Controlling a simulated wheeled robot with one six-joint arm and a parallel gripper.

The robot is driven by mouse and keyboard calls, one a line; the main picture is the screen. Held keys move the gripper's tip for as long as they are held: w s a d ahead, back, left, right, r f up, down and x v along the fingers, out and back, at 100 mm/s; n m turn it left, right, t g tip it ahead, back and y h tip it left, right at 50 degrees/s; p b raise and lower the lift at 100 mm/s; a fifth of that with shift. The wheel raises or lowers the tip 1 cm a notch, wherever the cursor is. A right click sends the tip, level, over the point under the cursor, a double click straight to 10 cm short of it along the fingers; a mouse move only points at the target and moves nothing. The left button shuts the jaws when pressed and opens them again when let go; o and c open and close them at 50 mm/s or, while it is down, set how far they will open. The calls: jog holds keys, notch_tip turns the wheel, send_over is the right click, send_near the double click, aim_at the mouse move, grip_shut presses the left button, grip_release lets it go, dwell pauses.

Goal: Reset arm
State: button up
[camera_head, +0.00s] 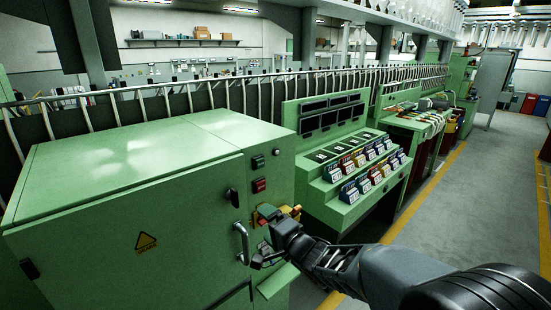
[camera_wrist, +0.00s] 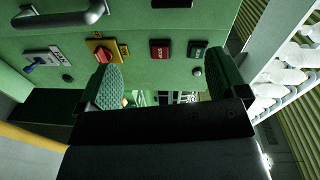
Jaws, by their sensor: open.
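My gripper (camera_wrist: 163,82) is open, with its two green-padded fingers spread wide and nothing between them in the wrist view. In the head view my gripper (camera_head: 275,232) is small and dark, in front of the control side of a green cabinet (camera_head: 130,180). A red rotary switch on a yellow plate (camera_wrist: 103,50) shows beyond one finger in the wrist view. A red button (camera_wrist: 160,49) and a green button (camera_wrist: 197,49) sit beside it. A blue-levered switch (camera_wrist: 40,61) is at left. Whether a finger touches the panel I cannot tell.
A metal door handle (camera_head: 242,243) stands out from the cabinet. A green console (camera_head: 345,160) with rows of coloured switches adjoins it at right. A railing of curved bars (camera_head: 190,95) runs behind. Open grey floor (camera_head: 480,200) with yellow lines lies to the right.

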jog(key=s+d+f+n+g+h, duration=0.3)
jog(key=d+f+h, duration=0.1)
jog(key=d+h, duration=0.15)
jog(key=s+d+f+n+g+h, duration=0.2)
jog(key=d+f+n+h, duration=0.1)
jog(key=d+f+h, duration=0.3)
jog(key=s+d+r+n+g, duration=0.1)
jog(key=s+d+r+g, duration=0.1)
jog(key=s, duration=0.5)
jog(key=s+d+r+n+g, duration=0.1)
jog(key=s+d+r, duration=0.3)
jog(key=s, duration=0.3)
jog(key=shift+s+d+r+g, duration=0.25)
jog(key=shift+d+g, duration=0.15)
jog(key=shift+d, duration=0.25)
